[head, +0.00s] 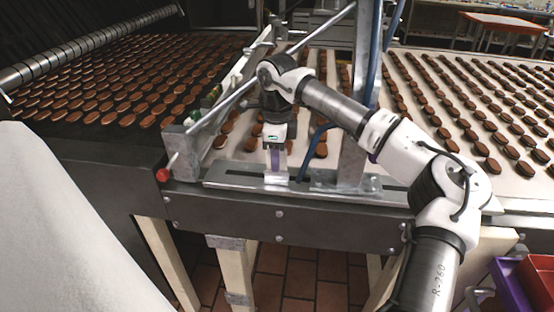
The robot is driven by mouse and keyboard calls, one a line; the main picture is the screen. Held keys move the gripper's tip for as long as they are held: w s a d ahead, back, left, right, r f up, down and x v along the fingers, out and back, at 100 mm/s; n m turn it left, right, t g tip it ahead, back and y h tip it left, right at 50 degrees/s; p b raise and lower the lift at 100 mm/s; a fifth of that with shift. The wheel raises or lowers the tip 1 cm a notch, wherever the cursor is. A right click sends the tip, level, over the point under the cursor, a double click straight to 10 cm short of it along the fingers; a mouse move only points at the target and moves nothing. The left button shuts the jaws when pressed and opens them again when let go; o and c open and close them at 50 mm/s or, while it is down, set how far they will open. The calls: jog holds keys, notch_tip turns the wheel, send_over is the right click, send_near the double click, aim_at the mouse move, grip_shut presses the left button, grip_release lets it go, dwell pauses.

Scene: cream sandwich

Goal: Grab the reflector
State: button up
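My gripper (275,160) points straight down at the front edge of the conveyor, above a metal rail (235,182). A small pale block (277,179) stands on the rail directly under the fingertips; it may be the reflector, but it is too small to be sure. The fingers reach down to the block's top or very near it. I cannot tell whether they touch it or how far apart they are. A narrow purple-grey part shows between or on the fingers.
Brown oval cookies cover the dark belt (45,136) at left and the white belt (405,160) at right. A metal post (362,90) with a blue cable stands just right of my gripper. A red knob (163,175) ends a slanted rod. Purple and red bins (511,292) sit lower right.

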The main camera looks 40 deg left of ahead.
grip_shut()
dwell(0.4)
